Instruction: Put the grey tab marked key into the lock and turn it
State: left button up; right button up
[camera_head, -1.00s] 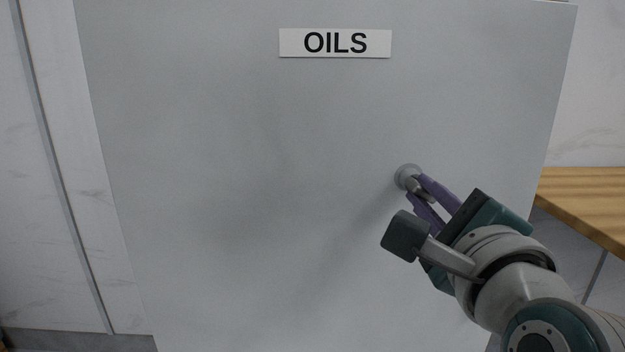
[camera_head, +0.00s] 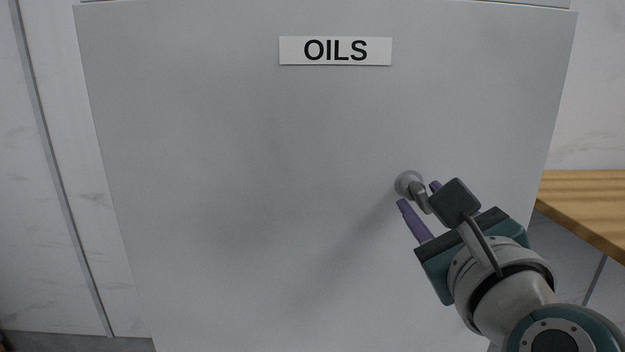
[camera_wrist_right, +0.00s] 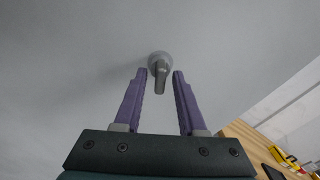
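A round grey lock (camera_head: 408,182) sits on the front of a large grey panel (camera_head: 250,200) labelled OILS. A grey tab (camera_head: 421,200), which looks like the key, sticks out of the lock; any marking on it is too small to read. My right gripper (camera_head: 418,194) is open, with its purple fingers on either side of the tab. In the right wrist view the tab (camera_wrist_right: 161,79) and lock (camera_wrist_right: 158,59) show between and just beyond the fingertips (camera_wrist_right: 160,72), with visible gaps on both sides. My left gripper is not in view.
The OILS label (camera_head: 335,51) is high on the panel. A wooden worktop (camera_head: 590,205) lies to the right of the panel. In the right wrist view, a yellow item (camera_wrist_right: 287,157) shows at the lower right. The panel's left side is clear.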

jog(key=shift+o, duration=0.4)
jog(key=shift+a+r, duration=0.1)
jog(key=shift+a, duration=0.05)
jog(key=shift+s, duration=0.1)
jog(key=s+p, duration=0.2)
jog(key=s, duration=0.7)
jog(key=shift+d+p, duration=0.2)
jog(key=shift+p, duration=0.1)
jog(key=shift+w, duration=0.1)
dwell(0.7)
